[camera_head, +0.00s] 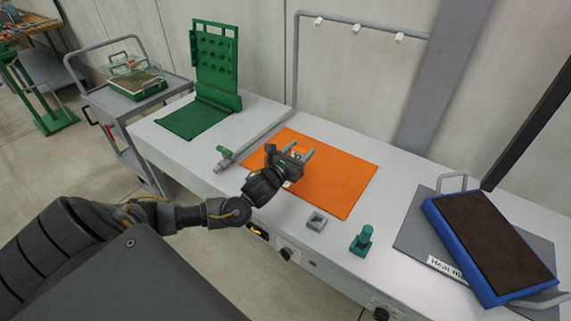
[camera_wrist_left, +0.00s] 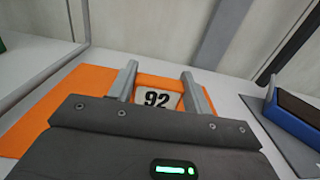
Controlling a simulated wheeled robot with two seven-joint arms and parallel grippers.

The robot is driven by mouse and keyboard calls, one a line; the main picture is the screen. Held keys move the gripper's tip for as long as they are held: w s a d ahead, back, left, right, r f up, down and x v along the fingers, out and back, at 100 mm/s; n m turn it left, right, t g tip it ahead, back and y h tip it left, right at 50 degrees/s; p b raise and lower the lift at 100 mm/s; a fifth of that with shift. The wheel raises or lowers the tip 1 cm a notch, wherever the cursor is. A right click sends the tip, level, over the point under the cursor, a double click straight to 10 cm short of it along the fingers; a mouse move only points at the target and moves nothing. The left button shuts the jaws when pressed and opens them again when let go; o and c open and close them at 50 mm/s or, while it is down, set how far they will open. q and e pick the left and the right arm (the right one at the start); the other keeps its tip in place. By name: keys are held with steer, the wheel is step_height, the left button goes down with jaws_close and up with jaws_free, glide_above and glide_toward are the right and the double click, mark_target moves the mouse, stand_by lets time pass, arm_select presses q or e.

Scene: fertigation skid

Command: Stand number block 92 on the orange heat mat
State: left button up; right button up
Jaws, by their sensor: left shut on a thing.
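The orange heat mat (camera_head: 345,180) lies flat on the white bench; it also shows in the left wrist view (camera_wrist_left: 72,95). My left gripper (camera_head: 297,157) is over the mat's left part, shut on number block 92. My right gripper is out of view.
A small grey square block (camera_head: 316,222) and a teal fitting (camera_head: 362,241) stand in front of the mat. A grey valve pipe (camera_head: 224,158) lies left of it. A blue-framed tray (camera_head: 436,212) sits right on a grey mat. A green pegboard stand (camera_head: 215,65) is behind left.

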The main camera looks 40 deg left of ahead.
arm_select(q)
steer(key=a+f, duration=0.6)
steer(key=shift+s+a+f, duration=0.15)
steer(key=shift+s+f, duration=0.05)
steer(key=shift+f, duration=0.1)
step_height(320, 180, down, 2)
steer(key=shift+f+p, duration=0.15)
steer(key=shift+p, duration=0.4)
steer(key=shift+f, duration=0.4)
steer(key=shift+f, duration=0.1)
steer(key=o, duration=1)
steer(key=shift+o, duration=0.2)
steer(key=shift+r, duration=0.2)
steer(key=s+b, duration=0.1)
steer(key=s, duration=1.1)
